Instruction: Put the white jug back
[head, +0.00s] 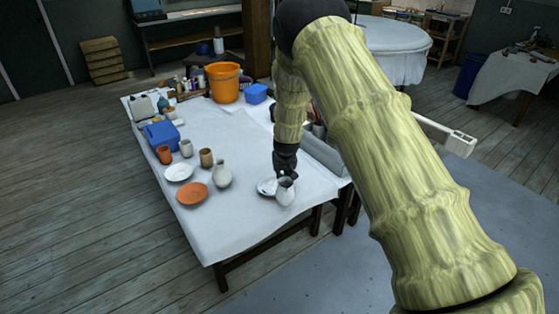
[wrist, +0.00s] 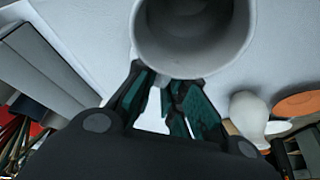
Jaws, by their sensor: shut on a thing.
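The white jug (head: 286,192) is near the right front edge of the cloth-covered table (head: 235,225), upright as far as I can see. In the wrist view the jug (wrist: 194,68) fills the top middle, its open mouth facing the camera. I cannot tell whether the jug's base touches the cloth.
A pale vase (head: 222,175), an orange plate (head: 192,194), a white plate (head: 179,172) and several cups stand to the left. An orange bucket (head: 223,84) is at the back. The front left cloth is clear.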

